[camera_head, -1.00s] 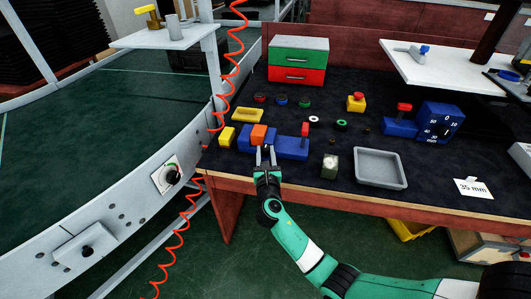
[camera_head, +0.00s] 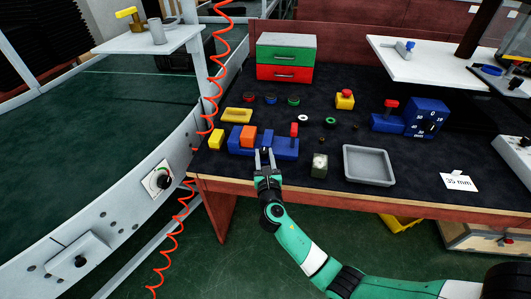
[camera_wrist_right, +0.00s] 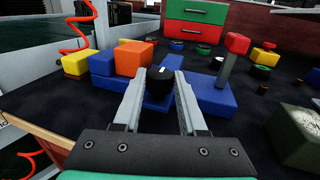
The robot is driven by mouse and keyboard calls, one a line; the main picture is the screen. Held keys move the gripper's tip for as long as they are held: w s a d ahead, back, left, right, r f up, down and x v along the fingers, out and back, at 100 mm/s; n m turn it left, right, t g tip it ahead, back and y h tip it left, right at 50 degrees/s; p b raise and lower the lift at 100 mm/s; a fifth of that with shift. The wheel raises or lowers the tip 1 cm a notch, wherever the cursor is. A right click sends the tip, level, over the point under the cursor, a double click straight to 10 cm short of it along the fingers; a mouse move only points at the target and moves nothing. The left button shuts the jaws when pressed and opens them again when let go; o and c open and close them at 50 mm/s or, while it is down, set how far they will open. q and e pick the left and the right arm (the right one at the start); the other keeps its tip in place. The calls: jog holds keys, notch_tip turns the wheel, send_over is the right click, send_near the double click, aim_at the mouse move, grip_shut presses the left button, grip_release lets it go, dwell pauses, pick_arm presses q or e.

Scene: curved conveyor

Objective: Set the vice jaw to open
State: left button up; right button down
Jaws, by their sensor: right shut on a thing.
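The blue vice (camera_head: 285,147) lies on the dark bench top, with an orange block (camera_head: 248,136) at its left part and a red-topped lever (camera_head: 294,130) on its right part. A blue upright jaw piece (camera_head: 268,137) stands right of the orange block, with a narrow gap between them. My right gripper (camera_head: 265,152) is at the vice's front side. In the right wrist view its fingers are closed around a black knob (camera_wrist_right: 160,80) in front of the jaw piece. My left gripper is not in view.
A yellow block (camera_head: 216,139) and a yellow tray (camera_head: 237,115) are left of and behind the vice. A grey tray (camera_head: 369,182) and a small block (camera_head: 319,165) lie to the right. A red coiled hose (camera_head: 211,90) hangs at left. A card reads "35 mm" (camera_head: 459,181).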

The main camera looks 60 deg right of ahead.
jog(key=c, duration=0.8)
grip_release()
jog(key=shift+s+d, duration=0.1)
jog(key=shift+s, duration=0.05)
jog(key=o, duration=0.3)
jog(key=shift+s, duration=0.2)
jog(key=shift+o, duration=0.2)
jog(key=shift+w, duration=0.15)
jog(key=shift+s+a+p, duration=0.2)
jog(key=shift+a+p, duration=0.1)
jog(key=shift+a, duration=0.05)
jog(key=p+v, duration=0.3)
jog(key=v, duration=0.8)
jog(key=shift+p, duration=0.35)
jog(key=shift+r, duration=0.1)
